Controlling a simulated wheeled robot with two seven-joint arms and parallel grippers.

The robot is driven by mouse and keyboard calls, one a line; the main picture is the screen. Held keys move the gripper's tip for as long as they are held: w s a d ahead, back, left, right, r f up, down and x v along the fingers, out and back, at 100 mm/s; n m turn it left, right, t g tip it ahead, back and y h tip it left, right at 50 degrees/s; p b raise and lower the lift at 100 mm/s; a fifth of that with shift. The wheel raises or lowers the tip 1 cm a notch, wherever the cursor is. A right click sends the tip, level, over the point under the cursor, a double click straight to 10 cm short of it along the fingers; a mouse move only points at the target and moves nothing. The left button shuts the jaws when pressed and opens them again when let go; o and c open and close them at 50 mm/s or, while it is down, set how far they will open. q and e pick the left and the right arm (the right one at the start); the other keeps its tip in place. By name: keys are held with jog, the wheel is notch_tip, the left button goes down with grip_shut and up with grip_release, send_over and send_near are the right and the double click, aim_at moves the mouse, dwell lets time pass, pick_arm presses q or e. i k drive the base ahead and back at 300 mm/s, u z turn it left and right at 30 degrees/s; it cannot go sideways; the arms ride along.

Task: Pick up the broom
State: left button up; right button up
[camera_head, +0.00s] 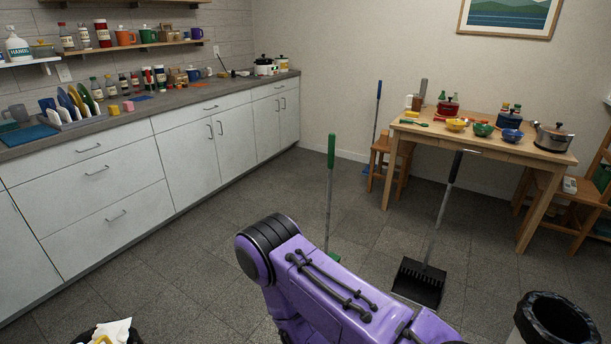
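A long-handled tool that looks like the broom (330,185) stands nearly upright on the floor in the middle of the head view. It has a green grip and a grey pole. A bit of green shows at its foot, and my purple arm hides most of its lower end. A second, blue long-handled tool (377,125) leans by the back wall behind a stool; its blue foot is partly hidden, so I cannot tell whether it is a broom or a mop. Neither of my grippers shows; only purple arm links fill the bottom middle.
A black long-handled dustpan (420,282) stands right of the green-handled tool. A wooden table (470,142) with pots and bowls is behind it. A black-lined bin (555,322) is at bottom right. White cabinets (190,165) line the left. The floor between is clear.

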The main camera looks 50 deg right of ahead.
aim_at(331, 136)
jog(key=z, duration=0.3)
jog(key=i, duration=1)
jog(key=z, duration=1.5)
jog(key=i, duration=0.85)
jog(key=z, duration=0.95)
